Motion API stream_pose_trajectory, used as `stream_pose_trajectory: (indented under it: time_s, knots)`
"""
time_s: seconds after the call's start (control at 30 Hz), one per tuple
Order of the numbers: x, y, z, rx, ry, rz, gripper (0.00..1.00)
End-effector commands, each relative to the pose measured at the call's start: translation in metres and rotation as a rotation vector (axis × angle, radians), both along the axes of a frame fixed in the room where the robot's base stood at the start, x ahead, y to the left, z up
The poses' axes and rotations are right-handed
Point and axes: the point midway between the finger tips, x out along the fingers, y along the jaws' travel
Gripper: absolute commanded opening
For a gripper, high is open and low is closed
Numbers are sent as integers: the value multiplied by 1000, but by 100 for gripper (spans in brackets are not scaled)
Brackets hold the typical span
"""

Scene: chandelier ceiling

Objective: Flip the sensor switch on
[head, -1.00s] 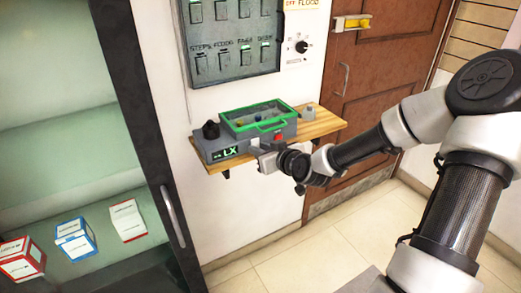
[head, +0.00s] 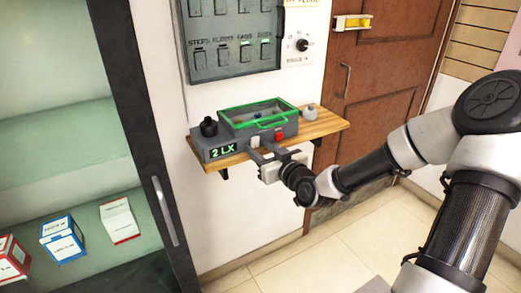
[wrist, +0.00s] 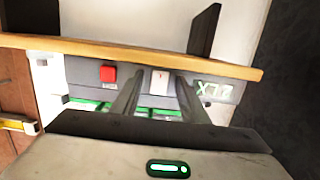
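A grey sensor box (head: 240,135) with a green-framed clear lid sits on a wooden shelf (head: 318,126). Its front has a lit display (head: 223,151) reading "2 LX", a small white switch (head: 254,141) and a red button (head: 279,136). In the wrist view, which is upside down, the white switch (wrist: 160,80) shows between my two fingers, with the red button (wrist: 107,73) to the left. My gripper (head: 261,153) is open and empty in front of the switch. It also shows in the wrist view (wrist: 160,92). Contact with the switch cannot be told.
A black knob (head: 208,127) stands on the box's left end. A grey panel of labelled switches (head: 232,40) and a dial plate (head: 301,45) are on the wall above. A glass-fronted cabinet (head: 60,130) with small boxes is at left, a brown door (head: 375,80) at right.

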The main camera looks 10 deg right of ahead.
Motion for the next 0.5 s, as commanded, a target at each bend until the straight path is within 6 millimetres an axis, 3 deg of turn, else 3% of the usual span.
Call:
stream_pose_trajectory:
  time_s: [0.27, 0.5]
  knots:
    - [-4, -1, 1, 0, 1, -1, 41]
    - [-41, -15, 8, -3, 3, -2, 41]
